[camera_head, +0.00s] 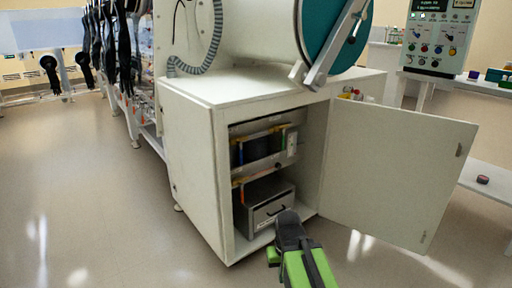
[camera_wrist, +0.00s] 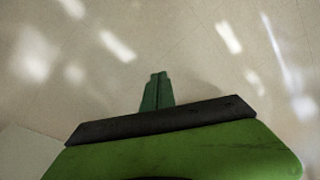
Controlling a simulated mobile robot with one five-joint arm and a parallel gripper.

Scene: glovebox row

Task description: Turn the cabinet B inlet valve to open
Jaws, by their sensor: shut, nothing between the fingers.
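A white cabinet (camera_head: 190,165) stands in the middle of the head view with its door (camera_head: 395,165) swung open to the right. Inside are yellow and orange strips, a dark unit and a grey box with a handle (camera_head: 270,208). I cannot make out a part that is clearly the cabinet B inlet valve, nor a cabinet label. My gripper (camera_head: 288,218) is in front of the open cabinet, low in the picture, and covers part of its lower opening. In the wrist view my gripper (camera_wrist: 157,90) is shut and empty above bare floor.
A large white cylinder with a teal end ring (camera_head: 335,30) and a metal lever sits on the cabinet top. A control panel (camera_head: 438,38) with coloured knobs stands at upper right. Black gloves (camera_head: 95,45) hang at upper left. The floor at left (camera_head: 80,190) is clear.

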